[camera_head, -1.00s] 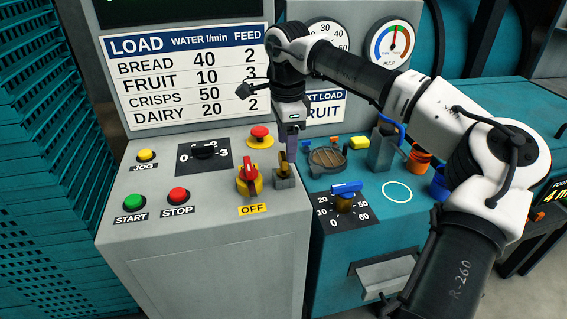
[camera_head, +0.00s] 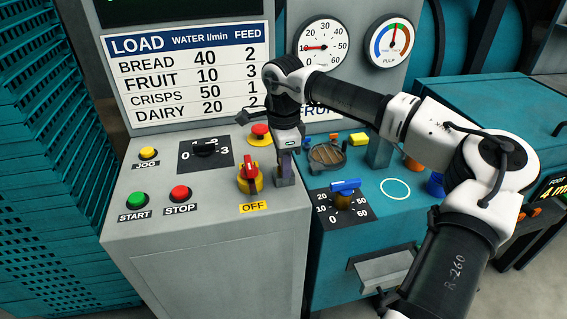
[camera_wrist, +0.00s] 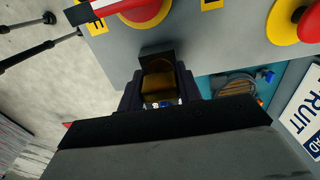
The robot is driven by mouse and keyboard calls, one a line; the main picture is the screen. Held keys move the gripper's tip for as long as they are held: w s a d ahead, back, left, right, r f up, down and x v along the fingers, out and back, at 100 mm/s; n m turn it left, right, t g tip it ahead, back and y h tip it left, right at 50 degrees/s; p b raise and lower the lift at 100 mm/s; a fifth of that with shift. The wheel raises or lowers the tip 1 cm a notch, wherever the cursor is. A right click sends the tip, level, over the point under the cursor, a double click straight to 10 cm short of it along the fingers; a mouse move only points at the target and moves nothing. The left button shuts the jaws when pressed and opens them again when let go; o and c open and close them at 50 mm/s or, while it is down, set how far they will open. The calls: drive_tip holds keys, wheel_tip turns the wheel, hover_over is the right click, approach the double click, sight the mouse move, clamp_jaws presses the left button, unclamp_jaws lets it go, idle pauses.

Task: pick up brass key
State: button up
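The brass key (camera_wrist: 158,80) stands in a small grey holder (camera_head: 285,182) on the grey console, right of the red-and-yellow rotary switch marked OFF. My gripper (camera_head: 285,163) points down right over the holder and hides most of the key in the head view. In the wrist view, the key lies between the two dark fingers of my gripper (camera_wrist: 160,88), one on each side. The gap beside the key is very small there. I cannot tell whether the fingers press on it.
The red-and-yellow rotary switch (camera_head: 249,176) stands close on the left, and a red mushroom button (camera_head: 260,132) behind it. A blue-handled dial (camera_head: 345,190) and a round drain grate (camera_head: 326,156) are to the right on the teal surface.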

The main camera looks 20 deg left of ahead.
drive_tip(key=c, duration=0.3)
drive_tip(key=shift+r, duration=0.1)
